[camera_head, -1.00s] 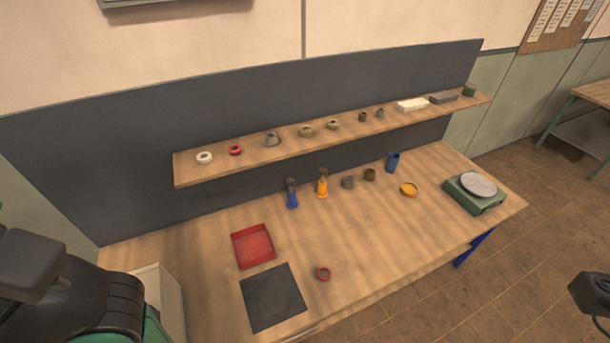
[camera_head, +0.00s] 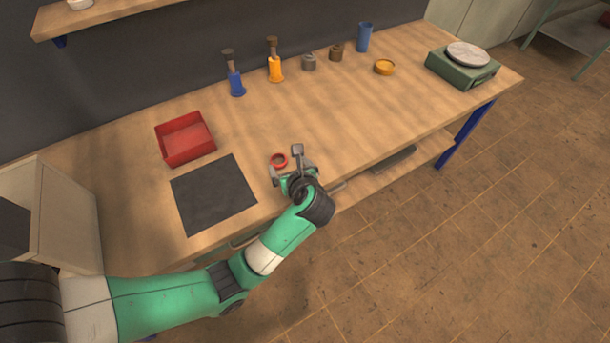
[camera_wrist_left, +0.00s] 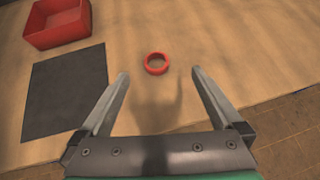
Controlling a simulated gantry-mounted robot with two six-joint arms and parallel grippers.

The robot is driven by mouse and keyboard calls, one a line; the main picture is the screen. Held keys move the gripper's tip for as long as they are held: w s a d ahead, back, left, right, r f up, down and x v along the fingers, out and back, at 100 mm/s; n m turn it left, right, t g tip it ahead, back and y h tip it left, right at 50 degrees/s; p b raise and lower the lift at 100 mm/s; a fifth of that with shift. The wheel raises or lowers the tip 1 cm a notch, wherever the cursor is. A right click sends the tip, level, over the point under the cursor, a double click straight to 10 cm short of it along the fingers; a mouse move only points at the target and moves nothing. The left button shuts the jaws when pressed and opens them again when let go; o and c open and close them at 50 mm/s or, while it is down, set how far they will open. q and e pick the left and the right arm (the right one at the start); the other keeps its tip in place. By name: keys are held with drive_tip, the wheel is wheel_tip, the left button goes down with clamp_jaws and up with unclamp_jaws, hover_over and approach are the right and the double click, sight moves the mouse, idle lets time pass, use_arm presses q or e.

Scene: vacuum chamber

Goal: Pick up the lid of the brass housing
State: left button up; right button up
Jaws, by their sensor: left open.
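My left gripper (camera_head: 286,165) is open and empty over the table's front part. It also shows in the left wrist view (camera_wrist_left: 160,74), with a small red ring (camera_wrist_left: 157,72) just beyond and between its fingertips, apart from both. The red ring (camera_head: 279,166) lies flat on the table. No part is clearly recognisable as the brass housing or its lid. My right gripper is out of view.
A red tray (camera_head: 186,140) and a dark mat (camera_head: 212,195) are left of the gripper. A green scale (camera_head: 462,70) is at right. The table's middle is clear.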

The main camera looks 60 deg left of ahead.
use_arm(q)
drive_tip(key=f, duration=0.1)
drive_tip(key=f+b, duration=0.1)
drive_tip(key=f, duration=0.1)
drive_tip(key=s+f+b, duration=0.1)
drive_tip(key=shift+a+f, duration=0.2)
drive_tip(key=shift+a, duration=0.05)
drive_tip(key=shift+a+r, duration=0.1)
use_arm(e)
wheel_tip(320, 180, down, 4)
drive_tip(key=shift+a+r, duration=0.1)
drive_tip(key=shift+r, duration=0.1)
use_arm(q)
drive_tip(key=b, duration=0.3)
approach(277, 157)
drive_tip(key=shift+s, duration=0.1)
drive_tip(key=shift+a+f, duration=0.2)
drive_tip(key=shift+f, duration=0.1)
drive_tip(key=b+x, duration=0.2)
drive_tip(key=x, duration=0.2)
drive_tip(key=shift+w+a+f+b, duration=0.15)
drive_tip(key=shift+w+f+b, duration=0.05)
drive_tip(key=shift+b, duration=0.15)
drive_tip(key=shift+a+f, duration=0.1)
drive_tip(key=shift+a, duration=0.25)
drive_tip(key=shift+w, duration=0.1)
drive_tip(key=shift+c, duration=0.4)
drive_tip(key=c, duration=1.2)
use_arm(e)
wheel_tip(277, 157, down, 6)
